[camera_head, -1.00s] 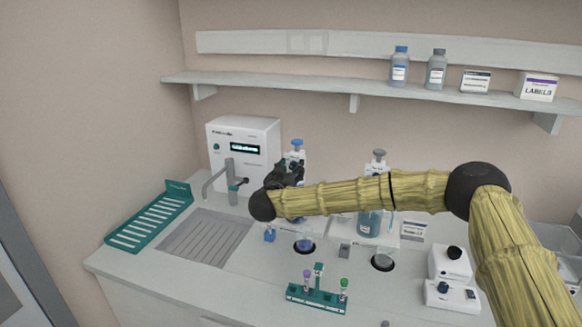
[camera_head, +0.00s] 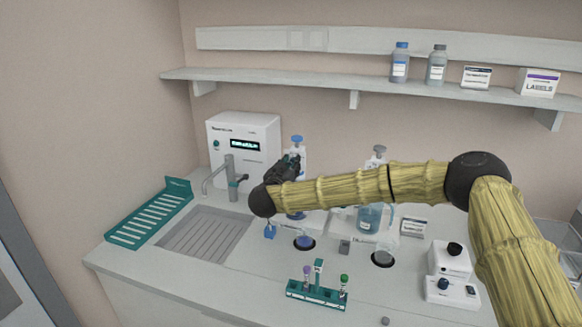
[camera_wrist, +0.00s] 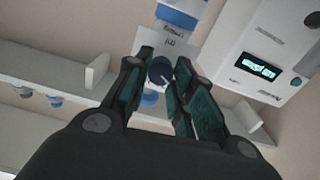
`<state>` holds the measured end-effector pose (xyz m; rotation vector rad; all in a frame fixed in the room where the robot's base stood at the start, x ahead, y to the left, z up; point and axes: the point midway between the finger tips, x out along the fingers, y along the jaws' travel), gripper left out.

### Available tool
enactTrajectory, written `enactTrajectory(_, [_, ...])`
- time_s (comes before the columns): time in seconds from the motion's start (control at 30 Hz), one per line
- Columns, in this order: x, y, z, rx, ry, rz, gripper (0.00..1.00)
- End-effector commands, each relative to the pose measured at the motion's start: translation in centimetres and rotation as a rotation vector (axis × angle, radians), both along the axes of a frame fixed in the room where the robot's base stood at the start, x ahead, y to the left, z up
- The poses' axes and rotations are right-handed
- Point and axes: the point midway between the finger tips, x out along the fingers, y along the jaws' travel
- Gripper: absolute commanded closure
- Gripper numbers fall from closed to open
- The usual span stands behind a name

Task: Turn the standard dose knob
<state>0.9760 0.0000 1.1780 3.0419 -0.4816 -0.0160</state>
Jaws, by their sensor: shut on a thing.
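The standard dose knob (camera_wrist: 160,71) is a dark blue round knob on a white unit with a small text label beside it in the wrist view. My gripper (camera_wrist: 163,58) has its two fingers on either side of the knob and is shut on it. In the head view my gripper (camera_head: 291,163) is at the blue-topped dispenser (camera_head: 297,140), behind the wrist joint. There the gripper and arm hide the knob and much of the dispenser's body.
A white machine with a lit display (camera_head: 244,144) and a tap (camera_head: 230,175) stand close left of my gripper. A grey-topped dispenser (camera_head: 379,152) stands right, behind my arm. A green tube rack (camera_head: 317,293) sits in front. A shelf (camera_head: 300,84) runs above.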

Motion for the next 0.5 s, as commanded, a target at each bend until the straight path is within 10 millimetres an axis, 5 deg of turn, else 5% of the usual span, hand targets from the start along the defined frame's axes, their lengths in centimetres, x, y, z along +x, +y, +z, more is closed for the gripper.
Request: enactTrajectory(0.5, [0.0,-0.09,-0.06,0.136,-0.047,-0.001,1.0])
